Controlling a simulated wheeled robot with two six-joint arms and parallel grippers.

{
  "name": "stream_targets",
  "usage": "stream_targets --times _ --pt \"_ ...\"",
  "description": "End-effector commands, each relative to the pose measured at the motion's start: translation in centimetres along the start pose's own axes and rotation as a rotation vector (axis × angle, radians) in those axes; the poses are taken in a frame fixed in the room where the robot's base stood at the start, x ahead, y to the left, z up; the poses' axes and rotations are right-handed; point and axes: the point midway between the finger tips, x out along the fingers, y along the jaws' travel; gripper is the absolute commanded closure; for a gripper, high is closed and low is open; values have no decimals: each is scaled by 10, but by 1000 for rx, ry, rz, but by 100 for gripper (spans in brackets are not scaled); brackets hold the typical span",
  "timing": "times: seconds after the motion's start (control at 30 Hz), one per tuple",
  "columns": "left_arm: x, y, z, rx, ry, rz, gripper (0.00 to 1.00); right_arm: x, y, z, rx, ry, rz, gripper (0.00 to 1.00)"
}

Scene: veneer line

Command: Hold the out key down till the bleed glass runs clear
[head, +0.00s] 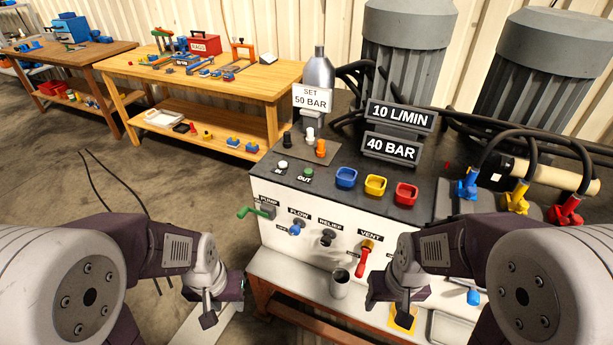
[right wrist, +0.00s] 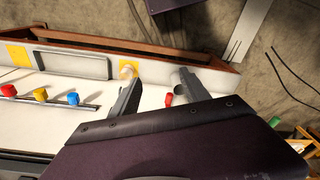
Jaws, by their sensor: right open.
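The OUT key (head: 308,173) is a small green button on the dark top of the control console, beside the white IN key (head: 283,165). Neither gripper is near it. My left gripper (head: 225,302) is low at the console's front left, apart from it, with its fingers spread and nothing between them. My right gripper (head: 386,307) is open and empty in front of the lower console; its spread fingers also show in the right wrist view (right wrist: 156,80). I cannot make out which part is the bleed glass or what runs in it.
Signs read 10 L/MIN (head: 401,116), 40 BAR (head: 391,149) and SET 50 BAR (head: 312,98). The console front (head: 300,235) has a green pump handle (head: 256,212), flow and relief knobs and a red vent lever (head: 362,262). A grey metal cup (head: 340,283) stands below. Hoses fill the right.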

Motion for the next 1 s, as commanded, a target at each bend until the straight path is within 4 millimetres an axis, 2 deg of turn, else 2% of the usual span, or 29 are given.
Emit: stream_targets --times 0.47,0.5,0.67,0.7,1.0 --pt "0 0 0 0 0 0 64 0 0 0 0 0 0 46" --pt "0 0 0 0 0 0 64 0 0 0 0 0 0 52" --pt "0 0 0 0 0 0 64 0 0 0 0 0 0 96" --pt "0 0 0 0 0 0 64 0 0 0 0 0 0 100" --pt "0 0 0 0 0 0 64 0 0 0 0 0 0 100"
